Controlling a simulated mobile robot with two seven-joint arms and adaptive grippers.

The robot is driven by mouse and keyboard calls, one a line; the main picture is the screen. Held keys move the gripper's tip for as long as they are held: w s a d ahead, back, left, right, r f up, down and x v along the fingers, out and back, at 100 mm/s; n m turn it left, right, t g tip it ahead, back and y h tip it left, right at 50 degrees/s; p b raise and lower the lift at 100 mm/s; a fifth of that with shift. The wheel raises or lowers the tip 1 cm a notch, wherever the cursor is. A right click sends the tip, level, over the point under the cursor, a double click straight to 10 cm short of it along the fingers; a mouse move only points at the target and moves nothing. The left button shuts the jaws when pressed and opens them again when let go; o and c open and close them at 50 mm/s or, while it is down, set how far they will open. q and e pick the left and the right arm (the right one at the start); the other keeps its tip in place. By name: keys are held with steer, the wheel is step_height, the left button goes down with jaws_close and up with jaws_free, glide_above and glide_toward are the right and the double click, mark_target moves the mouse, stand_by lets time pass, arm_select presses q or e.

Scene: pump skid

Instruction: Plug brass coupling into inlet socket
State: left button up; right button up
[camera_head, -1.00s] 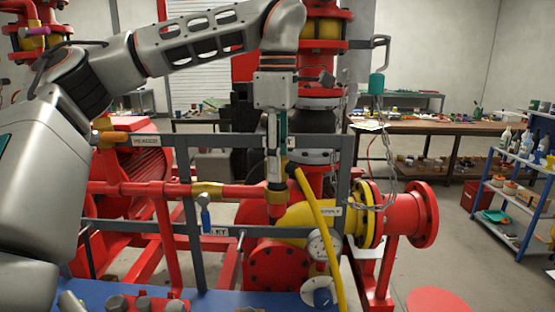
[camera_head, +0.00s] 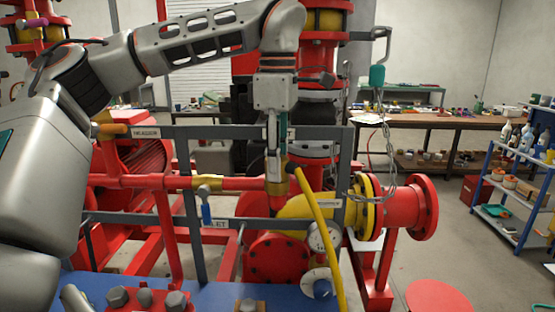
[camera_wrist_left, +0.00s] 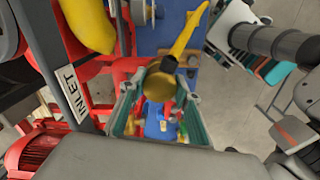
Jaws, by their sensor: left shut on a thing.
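My left gripper (camera_head: 276,176) points down in front of the grey label frame (camera_head: 255,140), shut on the brass coupling (camera_wrist_left: 160,84). The left wrist view shows the fingers (camera_wrist_left: 158,108) on both sides of the coupling. An INLET label (camera_wrist_left: 72,90) is left of them there; in the head view this label (camera_head: 215,224) is partly covered. I cannot make out the inlet socket. My right gripper is not in view.
A blue-handled valve (camera_head: 206,207) hangs left of my gripper. A round gauge (camera_head: 322,237), a yellow pipe (camera_head: 305,211) and a red flange (camera_head: 424,207) are to the right. A chain (camera_head: 388,152) hangs near the flange. Bolts (camera_head: 144,298) stand in front.

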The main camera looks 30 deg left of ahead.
arm_select(q)
steer(key=o, duration=1.3)
step_height(320, 180, up, 12)
